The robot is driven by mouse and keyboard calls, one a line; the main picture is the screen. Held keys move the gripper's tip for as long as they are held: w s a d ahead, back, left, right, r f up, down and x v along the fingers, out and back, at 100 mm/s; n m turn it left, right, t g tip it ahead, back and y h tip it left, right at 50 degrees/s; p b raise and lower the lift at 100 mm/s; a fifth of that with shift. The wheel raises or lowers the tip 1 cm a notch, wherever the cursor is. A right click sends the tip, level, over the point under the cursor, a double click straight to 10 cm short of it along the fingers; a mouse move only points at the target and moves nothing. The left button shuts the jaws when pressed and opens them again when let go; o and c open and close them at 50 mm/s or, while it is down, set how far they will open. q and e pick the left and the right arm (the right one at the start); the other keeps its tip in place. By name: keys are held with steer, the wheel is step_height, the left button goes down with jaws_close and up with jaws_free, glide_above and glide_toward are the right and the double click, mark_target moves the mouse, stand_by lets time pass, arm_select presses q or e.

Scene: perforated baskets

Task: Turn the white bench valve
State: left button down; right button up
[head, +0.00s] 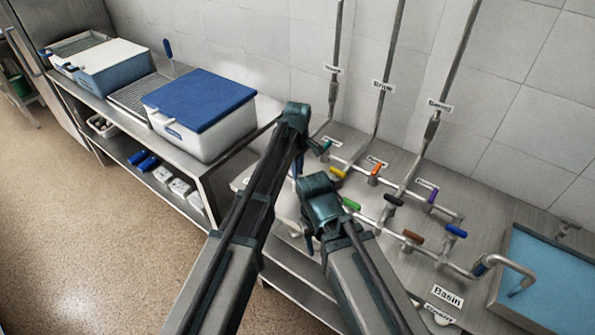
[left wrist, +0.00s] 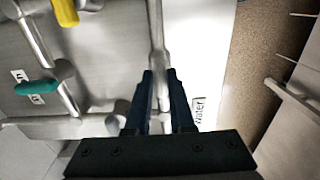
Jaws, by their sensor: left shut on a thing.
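In the left wrist view, my left gripper (left wrist: 159,76) has its two dark fingers on either side of a pale handle, which I take to be the white bench valve (left wrist: 161,94). The fingers are shut on it, and it lies along the gap between them. A grey pipe runs up from there, beside a white panel and a label reading "Water". In the head view my own arm links cover this spot, so the white valve cannot be made out there. My right arm shows in the head view, but its gripper is hidden behind the arm.
A teal valve (left wrist: 37,87) and a yellow valve (left wrist: 66,12) are close by on the pipes. Orange (head: 376,168), purple (head: 432,196), green (head: 351,204), brown (head: 413,236) and blue (head: 456,231) handles stand farther right, before the basin (head: 540,270). A blue-lidded box (head: 215,130) stands left.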

stand_by(0.4)
arm_select(q)
steer(key=m, duration=0.8)
steer(key=shift+m, duration=0.4)
steer(key=m, duration=0.9)
stand_by(0.4)
steer(key=c, duration=0.8)
jaws_free()
